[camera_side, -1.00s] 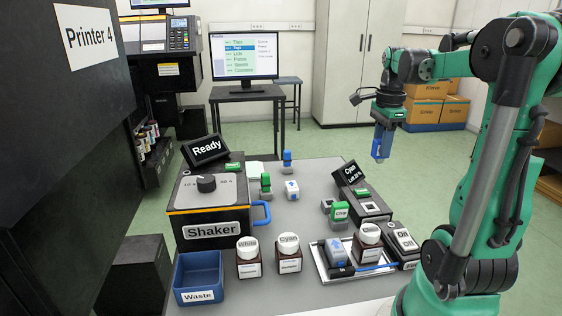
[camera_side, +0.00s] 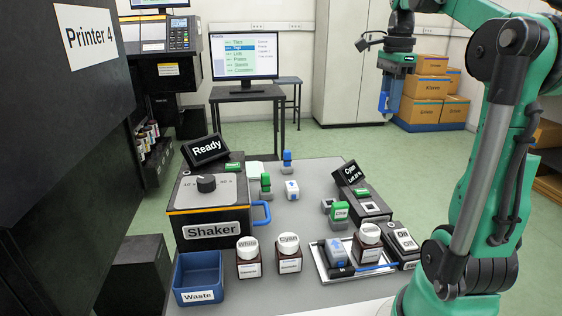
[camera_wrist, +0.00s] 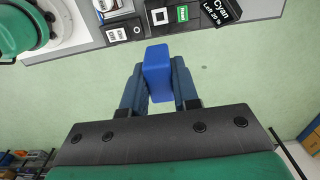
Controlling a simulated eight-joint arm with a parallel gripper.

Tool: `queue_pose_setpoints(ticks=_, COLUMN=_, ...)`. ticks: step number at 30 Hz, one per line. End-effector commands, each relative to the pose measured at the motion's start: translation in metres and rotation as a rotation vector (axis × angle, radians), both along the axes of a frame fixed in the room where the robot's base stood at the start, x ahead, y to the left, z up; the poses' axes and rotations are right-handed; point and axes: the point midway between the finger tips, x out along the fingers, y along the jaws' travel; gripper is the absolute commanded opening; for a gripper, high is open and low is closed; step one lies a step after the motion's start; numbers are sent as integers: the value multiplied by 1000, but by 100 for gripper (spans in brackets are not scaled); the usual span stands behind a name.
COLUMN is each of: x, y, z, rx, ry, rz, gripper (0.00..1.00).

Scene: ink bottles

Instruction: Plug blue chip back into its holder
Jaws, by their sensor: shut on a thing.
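My gripper (camera_side: 388,108) is raised high in the side view, above and behind the right part of the table, over open floor. In the wrist view my gripper (camera_wrist: 160,88) is shut on a plain blue block (camera_wrist: 157,70), which looks like the blue chip and sticks out past the fingertips. In the side view the block is hard to separate from the blue fingers. On the table, a blue piece (camera_side: 287,157) stands upright at the back, and a white-and-blue piece (camera_side: 292,190) is nearer the middle. I cannot tell which of the small bases is the chip's holder.
The shaker (camera_side: 210,205) stands at left, with the blue waste bin (camera_side: 199,278) in front. White-capped bottles (camera_side: 248,258) stand along the front. A Cyan display (camera_side: 350,172), a green chip (camera_side: 340,211) and an On/Off switch (camera_side: 404,240) are at right. The middle table is mostly clear.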

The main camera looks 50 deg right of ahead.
Motion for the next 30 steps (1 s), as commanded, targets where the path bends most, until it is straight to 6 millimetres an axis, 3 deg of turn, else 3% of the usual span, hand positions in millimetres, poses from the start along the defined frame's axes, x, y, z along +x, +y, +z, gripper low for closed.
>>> queue_pose_setpoints(ticks=14, x=5, y=-2, z=-5, rx=0, ry=0, rz=1, gripper=0)
queue_pose_setpoints(ticks=17, x=18, y=-5, z=-22, rx=0, ry=0, rz=4, gripper=0)
queue_pose_setpoints(ticks=22, x=51, y=-7, z=-73, rx=0, ry=0, rz=6, gripper=0)
queue_pose_setpoints(ticks=30, x=85, y=11, z=-147, rx=0, ry=0, rz=4, gripper=0)
